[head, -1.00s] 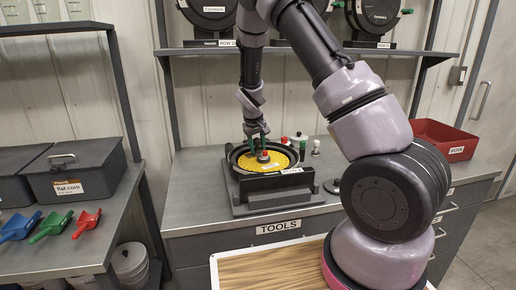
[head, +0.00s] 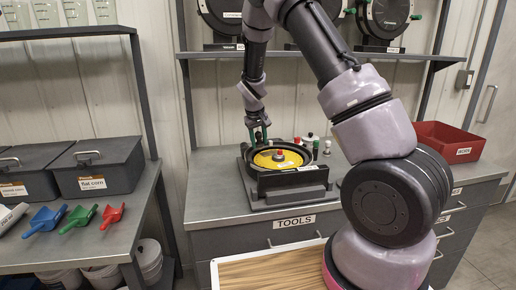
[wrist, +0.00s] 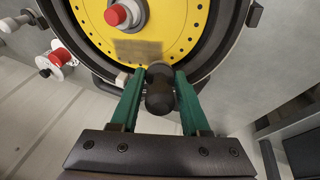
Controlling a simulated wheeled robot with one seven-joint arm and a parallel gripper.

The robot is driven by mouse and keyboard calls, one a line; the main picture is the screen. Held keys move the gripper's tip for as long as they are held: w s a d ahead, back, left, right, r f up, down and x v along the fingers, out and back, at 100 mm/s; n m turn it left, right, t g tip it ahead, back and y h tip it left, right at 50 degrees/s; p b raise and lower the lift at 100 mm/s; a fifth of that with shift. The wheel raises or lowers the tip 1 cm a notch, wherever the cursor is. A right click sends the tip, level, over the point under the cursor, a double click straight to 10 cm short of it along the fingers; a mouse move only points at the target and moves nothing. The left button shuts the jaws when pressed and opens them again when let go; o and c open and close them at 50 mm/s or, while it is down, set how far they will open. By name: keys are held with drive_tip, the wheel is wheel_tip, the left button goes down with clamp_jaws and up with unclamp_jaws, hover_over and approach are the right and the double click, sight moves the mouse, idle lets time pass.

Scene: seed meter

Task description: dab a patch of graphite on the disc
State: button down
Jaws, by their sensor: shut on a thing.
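The yellow disc (head: 264,160) sits flat in a round black housing on the bench. In the wrist view the disc (wrist: 175,25) has a ring of small holes and a red-topped hub (wrist: 118,14). A dull grey-brown patch (wrist: 138,50) lies on the yellow between the hub and the rim nearest my gripper. My gripper (wrist: 159,80) has green fingers shut on a dark, rounded dabber (wrist: 160,98). It is over the housing rim, beside the patch; I cannot tell whether the dabber touches anything. In the head view my gripper (head: 259,135) is at the disc's back left edge.
Small bottles (head: 310,141) and a red-and-white spool (wrist: 62,58) stand near the housing. A red bin (head: 448,142) is at the back right. Black round housings stand on the shelf above. Grey boxes (head: 97,170) and coloured scoops (head: 80,219) are on the left bench.

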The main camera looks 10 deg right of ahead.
drive_tip(key=shift+d+r, duration=0.1)
drive_tip(key=shift+r, duration=2.2)
drive_tip(key=shift+s, duration=0.1)
